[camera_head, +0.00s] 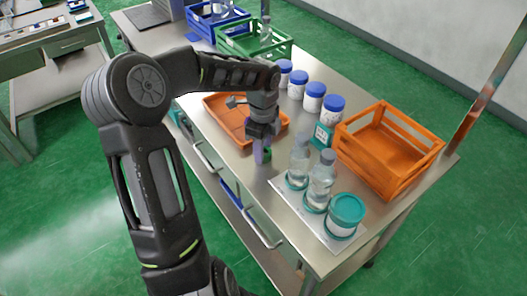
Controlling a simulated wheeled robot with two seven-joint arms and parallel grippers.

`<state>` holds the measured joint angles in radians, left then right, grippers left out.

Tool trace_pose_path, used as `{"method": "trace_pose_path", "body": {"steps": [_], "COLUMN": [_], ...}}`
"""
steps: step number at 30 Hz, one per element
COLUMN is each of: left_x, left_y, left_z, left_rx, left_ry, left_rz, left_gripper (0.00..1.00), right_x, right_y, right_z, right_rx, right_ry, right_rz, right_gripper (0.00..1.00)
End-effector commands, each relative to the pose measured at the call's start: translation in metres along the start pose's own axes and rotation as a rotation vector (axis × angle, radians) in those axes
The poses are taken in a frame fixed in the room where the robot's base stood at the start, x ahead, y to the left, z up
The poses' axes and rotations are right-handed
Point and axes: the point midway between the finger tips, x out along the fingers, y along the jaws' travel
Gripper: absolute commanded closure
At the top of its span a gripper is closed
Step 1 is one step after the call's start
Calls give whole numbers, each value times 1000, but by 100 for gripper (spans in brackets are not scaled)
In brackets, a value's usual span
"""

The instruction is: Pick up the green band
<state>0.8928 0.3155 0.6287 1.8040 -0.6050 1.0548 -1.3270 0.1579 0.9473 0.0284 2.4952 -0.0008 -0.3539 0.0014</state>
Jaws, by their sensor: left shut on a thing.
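My left gripper (262,151) reaches down from the arm at the left, over the steel table between the orange tray and the bottles. It is shut on a small dark green piece (268,154), which looks like the green band. The fingers hide most of this piece, so its full shape does not show. I cannot tell whether it touches the table top. My right gripper is not in view.
Two clear bottles (321,180) and a teal-lidded jar (345,214) stand on a white mat (322,230). Behind are blue-lidded jars (314,97), a teal box (322,135), an orange crate (388,150) and a green crate (235,46). The orange tray (221,117) lies left.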

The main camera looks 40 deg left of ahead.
Motion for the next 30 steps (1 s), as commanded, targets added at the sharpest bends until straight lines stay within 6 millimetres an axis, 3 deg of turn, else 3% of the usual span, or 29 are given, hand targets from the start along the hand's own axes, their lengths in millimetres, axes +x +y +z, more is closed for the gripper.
{"method": "trace_pose_path", "body": {"steps": [5,18,30], "left_x": [-14,-90,-100], "left_y": [-1,-1,0], "left_z": [0,0,0], "left_rx": [-1,1,0], "left_ry": [-2,-1,0], "left_rz": [-3,-3,0], "left_gripper": [99,99,99], "right_x": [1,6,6], "right_y": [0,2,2], "right_z": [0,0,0], "right_rx": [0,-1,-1], "right_ry": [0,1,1], "right_rz": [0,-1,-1], "right_gripper": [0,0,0]}}
